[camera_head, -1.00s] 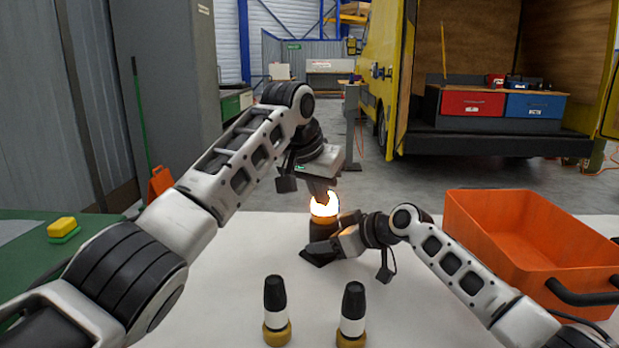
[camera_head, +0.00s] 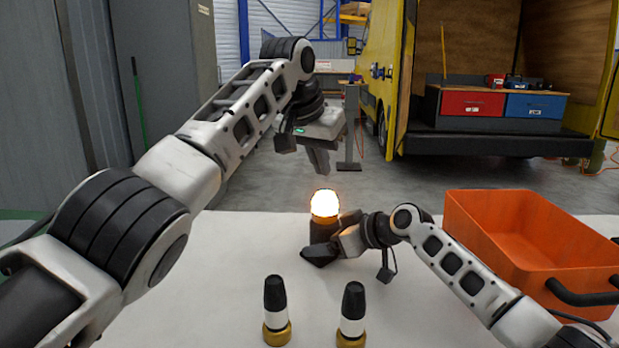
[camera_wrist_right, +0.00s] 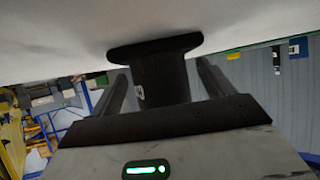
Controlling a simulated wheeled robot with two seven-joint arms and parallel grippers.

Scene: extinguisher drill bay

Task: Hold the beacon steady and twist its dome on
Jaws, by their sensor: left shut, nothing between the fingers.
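The beacon's black body (camera_head: 321,232) stands upright on the white table, with its wide foot on the tabletop. The glowing dome (camera_head: 324,203) sits on top of the body, with an amber band at its lower edge. My right gripper (camera_head: 328,243) is shut around the body from the right. The right wrist view shows the dark body (camera_wrist_right: 160,78) between its two fingers; the dome is hidden there. My left gripper (camera_head: 318,162) is shut and empty, pointing down above the dome with a clear gap between them.
Two black-and-white nozzles with brass ends, one left (camera_head: 276,310) and one right (camera_head: 352,314), stand at the table's front. An orange bin (camera_head: 530,250) is at the right. The white table (camera_head: 240,260) is clear left of the beacon. A yellow van stands behind.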

